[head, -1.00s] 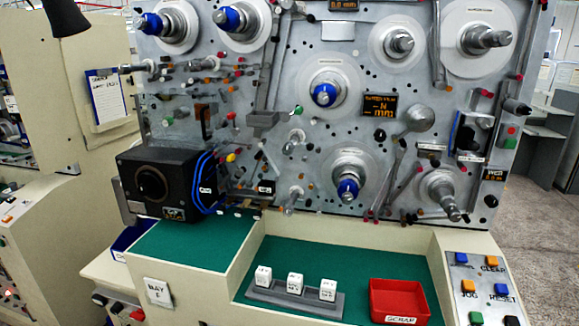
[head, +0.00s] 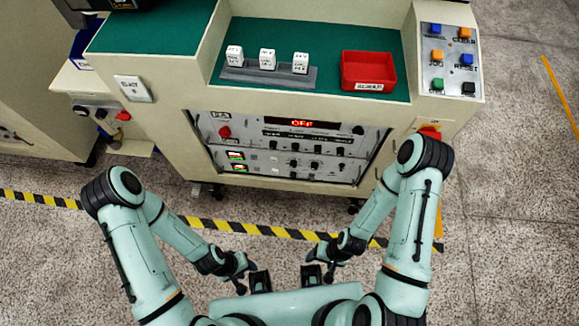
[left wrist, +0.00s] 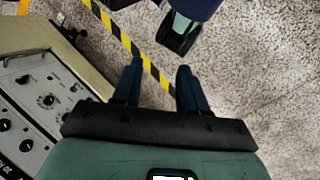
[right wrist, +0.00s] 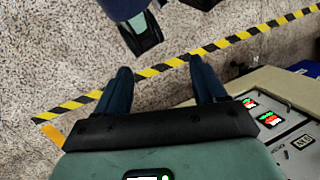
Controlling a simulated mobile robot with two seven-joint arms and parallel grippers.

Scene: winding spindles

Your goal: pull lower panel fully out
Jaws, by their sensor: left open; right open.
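The lower panel (head: 275,169) is a grey face with small red-green displays and dark knobs, low in the front of the cream cabinet. It sits directly below the upper panel (head: 290,133), which has a red OFF display. The displays also show at the right of the right wrist view, on the lower panel (right wrist: 292,138). My left gripper (head: 260,281) and right gripper (head: 312,274) are side by side over the floor, apart from the panel. Both are open and empty, as the left wrist view (left wrist: 160,82) and right wrist view (right wrist: 163,84) show.
A yellow-black striped line (head: 190,222) crosses the floor before the cabinet. Above the panels, a green worktop (head: 330,35) holds white cubes in a grey holder (head: 265,75) and a red scrap tray (head: 367,58). A button panel (head: 448,60) is at the right.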

